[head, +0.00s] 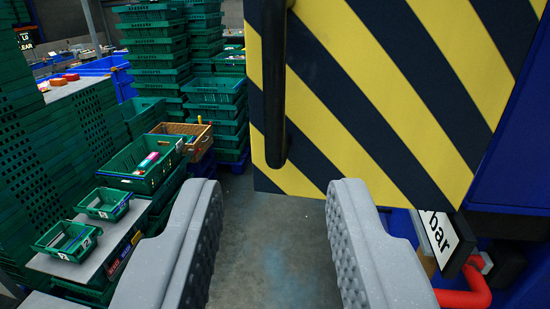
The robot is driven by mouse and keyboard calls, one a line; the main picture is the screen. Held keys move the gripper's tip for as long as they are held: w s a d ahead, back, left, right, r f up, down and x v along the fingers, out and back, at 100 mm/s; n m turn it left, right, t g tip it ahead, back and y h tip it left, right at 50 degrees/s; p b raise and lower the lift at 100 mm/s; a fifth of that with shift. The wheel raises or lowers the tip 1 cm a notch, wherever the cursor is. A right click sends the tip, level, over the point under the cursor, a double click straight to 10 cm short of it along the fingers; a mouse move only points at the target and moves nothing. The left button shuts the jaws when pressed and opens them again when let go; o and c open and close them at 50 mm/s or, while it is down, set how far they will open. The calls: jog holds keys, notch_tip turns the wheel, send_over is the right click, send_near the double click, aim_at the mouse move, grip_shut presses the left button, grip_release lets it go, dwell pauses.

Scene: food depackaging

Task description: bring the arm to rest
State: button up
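My gripper (270,245) shows in the head view at the bottom middle. Its two grey, ridged fingers stand wide apart. Between them is only grey concrete floor, so it is open and empty. The lower ends of the fingers run out of the picture.
A yellow-and-black striped panel (375,90) with a black handle (274,85) stands close at the upper right. A red pipe (470,290) is below it. Stacked green crates (155,50) and a bench (115,240) with small green baskets (68,240) line the left. Floor (250,205) shows between.

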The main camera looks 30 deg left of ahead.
jog(key=w+a+f+m+h+b, duration=0.1)
jog(key=w+a+f+h+b, duration=0.2)
jog(key=a, duration=0.5)
jog(key=w+a+f+m+h+b, duration=0.1)
jog(key=w+a+f+b, duration=0.15)
jog(key=w+a, duration=0.4)
jog(key=w+a+f+m+h+b, duration=0.2)
jog(key=w+a+f, duration=0.1)
jog(key=f, duration=0.7)
jog(key=w+a+f+m+h+b, duration=0.1)
jog(key=w+a+f+h+b, duration=0.1)
jog(key=f, duration=0.8)
jog(key=shift+w+a+m+h+b, duration=0.45)
jog(key=shift+w+a, duration=0.4)
jog(key=shift+a, duration=0.25)
jog(key=shift+a, duration=0.1)
